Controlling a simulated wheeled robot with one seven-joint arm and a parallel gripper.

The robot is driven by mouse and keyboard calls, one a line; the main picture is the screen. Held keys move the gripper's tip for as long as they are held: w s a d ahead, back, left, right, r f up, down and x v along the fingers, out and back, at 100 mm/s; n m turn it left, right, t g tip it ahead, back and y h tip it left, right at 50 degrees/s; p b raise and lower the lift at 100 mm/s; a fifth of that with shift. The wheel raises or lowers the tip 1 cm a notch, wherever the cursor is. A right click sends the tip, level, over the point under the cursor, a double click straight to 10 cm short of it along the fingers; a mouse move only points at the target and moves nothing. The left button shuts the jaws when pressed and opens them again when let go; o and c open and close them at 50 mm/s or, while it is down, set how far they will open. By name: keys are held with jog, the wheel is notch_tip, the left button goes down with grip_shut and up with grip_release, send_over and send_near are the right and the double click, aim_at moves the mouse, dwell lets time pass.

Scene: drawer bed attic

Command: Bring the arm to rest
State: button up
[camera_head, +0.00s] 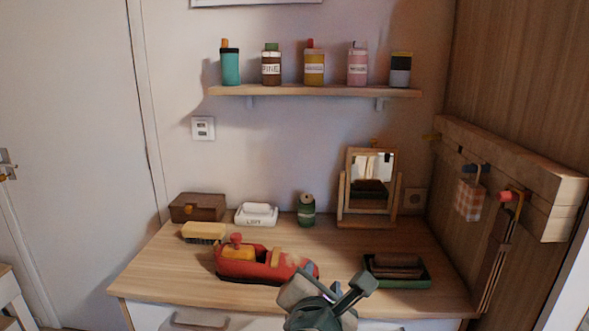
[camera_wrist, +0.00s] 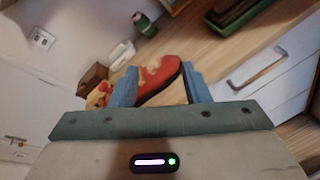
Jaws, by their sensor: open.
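My gripper (camera_head: 333,289) is in front of the dresser's front edge, at the lower middle of the head view. It is open, and its two blue-grey fingers (camera_wrist: 162,88) stand apart in the wrist view. Nothing appears held between them. A red toy boat (camera_head: 265,265) with a yellow part lies on the dresser top, behind and left of the gripper. It also shows beyond the fingers in the wrist view (camera_wrist: 163,72), partly hidden by them. Whether the gripper touches the boat cannot be told.
The wooden dresser top (camera_head: 160,262) holds a green tray (camera_head: 410,283), a mirror (camera_head: 370,172), a green can (camera_head: 306,210), a white dish (camera_head: 257,215), a brush (camera_head: 203,231) and a brown box (camera_head: 197,207). Wall pegs (camera_head: 505,196) are at right. A drawer handle (camera_head: 200,320) is below.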

jog(key=s+d+f+m+g+h+p, duration=0.1)
jog(key=s+d+f+m+g+p, duration=0.2)
jog(key=d+m, duration=0.4)
jog(key=s+d+m+g+h+p, duration=0.25)
jog(key=d+m+g, duration=0.35)
jog(key=m, duration=0.4)
jog(key=s+a+m+g+y+p, duration=0.1)
jog(key=m+y, duration=0.1)
jog(key=m, duration=0.1)
jog(key=s+m+g+y+p, duration=0.1)
jog(key=s+m+y, duration=0.1)
jog(key=m, duration=0.2)
jog(key=s+a+m+g+y+p, duration=0.1)
jog(key=m+y, duration=0.1)
jog(key=m, duration=0.1)
jog(key=shift+s+a+r, duration=0.3)
jog(key=shift+s, duration=0.05)
